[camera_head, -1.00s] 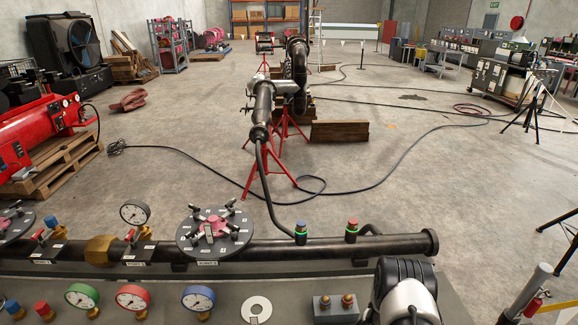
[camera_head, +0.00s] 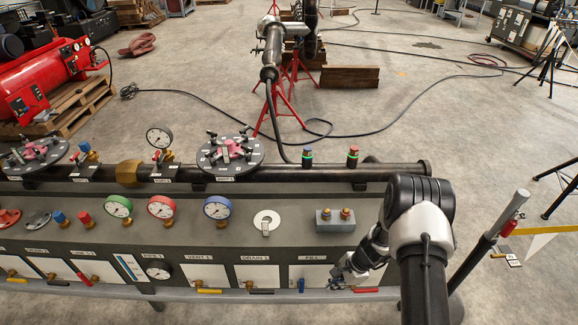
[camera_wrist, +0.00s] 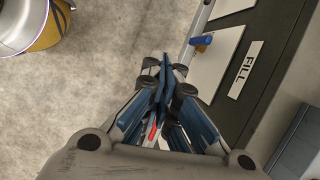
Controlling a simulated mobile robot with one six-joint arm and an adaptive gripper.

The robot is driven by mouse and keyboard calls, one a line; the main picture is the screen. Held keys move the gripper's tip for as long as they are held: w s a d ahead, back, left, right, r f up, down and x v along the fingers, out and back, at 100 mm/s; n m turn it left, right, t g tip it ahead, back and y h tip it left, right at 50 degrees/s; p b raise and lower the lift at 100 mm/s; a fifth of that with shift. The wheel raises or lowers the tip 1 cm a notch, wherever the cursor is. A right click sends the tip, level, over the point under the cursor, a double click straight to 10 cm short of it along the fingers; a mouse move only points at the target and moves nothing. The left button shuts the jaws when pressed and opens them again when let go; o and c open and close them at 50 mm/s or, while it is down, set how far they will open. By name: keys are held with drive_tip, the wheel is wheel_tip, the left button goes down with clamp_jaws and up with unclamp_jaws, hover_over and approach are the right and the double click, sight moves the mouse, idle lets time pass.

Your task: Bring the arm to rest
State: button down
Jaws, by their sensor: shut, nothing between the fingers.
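My arm stands at the lower right of the head view, with its bend in front of the bench. My gripper (camera_head: 345,277) hangs in front of the bench's front panels, small and partly dark in that view. In the wrist view my gripper (camera_wrist: 165,68) has its blue fingers brought together, with their dark tips close to each other. Nothing is held between them. A small red piece (camera_wrist: 154,130) shows between the finger links, and I cannot tell what it belongs to.
The bench (camera_head: 300,232) carries gauges, a pipe (camera_head: 330,172) and a round flange plate (camera_head: 230,152). In the wrist view a FILL label (camera_wrist: 245,70) and blue handle (camera_wrist: 202,41) are beside the fingers. A barrier post (camera_head: 500,228) stands right. Open floor lies beyond.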

drive_tip(key=s+a+r+n+t, duration=0.15)
drive_tip(key=r+n, duration=0.25)
drive_tip(key=r, duration=1.3)
drive_tip(key=s+a+r+n, duration=0.2)
drive_tip(key=r+n, duration=0.2)
drive_tip(key=r, duration=1.3)
drive_tip(key=s+r+n+t+h, duration=0.1)
drive_tip(key=s+r+n, duration=0.1)
drive_tip(key=s+r, duration=0.2)
drive_tip(key=s+d+r+n+h, duration=0.1)
drive_tip(key=s+r+n, duration=0.2)
drive_tip(key=s, duration=0.8)
drive_tip(key=s+d+r+n+t+h, duration=0.1)
drive_tip(key=s+r+n+h, duration=0.1)
drive_tip(key=s+r, duration=0.5)
drive_tip(key=shift+s+d+n+t, duration=0.15)
drive_tip(key=shift+s+n+t, duration=0.2)
drive_tip(key=shift+s+n, duration=0.2)
